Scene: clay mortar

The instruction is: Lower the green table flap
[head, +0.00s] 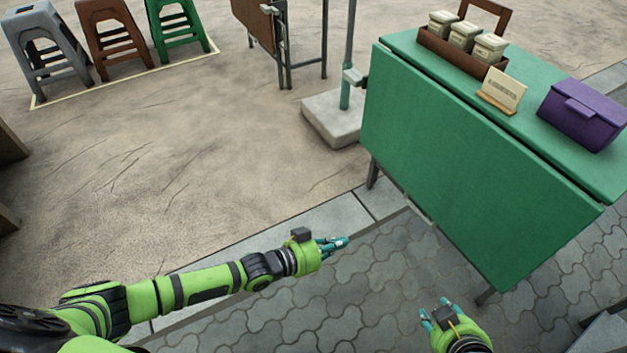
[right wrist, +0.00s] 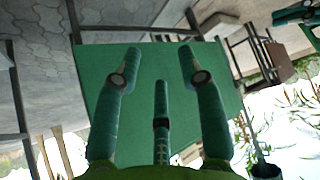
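The green table flap (head: 460,150) is a broad flat panel along the near long side of the green table (head: 590,170). It hangs steeply down from a dark seam below the tabletop. Short ends of table legs show under its lower edge. In the right wrist view the green panel (right wrist: 222,92) lies beyond the fingers. My right gripper (head: 437,312) is apart from the flap, near its lower edge in the picture; its fingers (right wrist: 160,70) are spread and empty. My left gripper (head: 345,242) is left of the flap and apart from it; its finger spread is unclear.
A brown tray (head: 432,45) of lidded containers, a small sign card (head: 502,90) and a purple box (head: 585,113) stand on the tabletop. A pole in a concrete base (head: 325,125) stands beside the table. Stools (head: 110,40) and a brown folding table (head: 255,22) stand further off.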

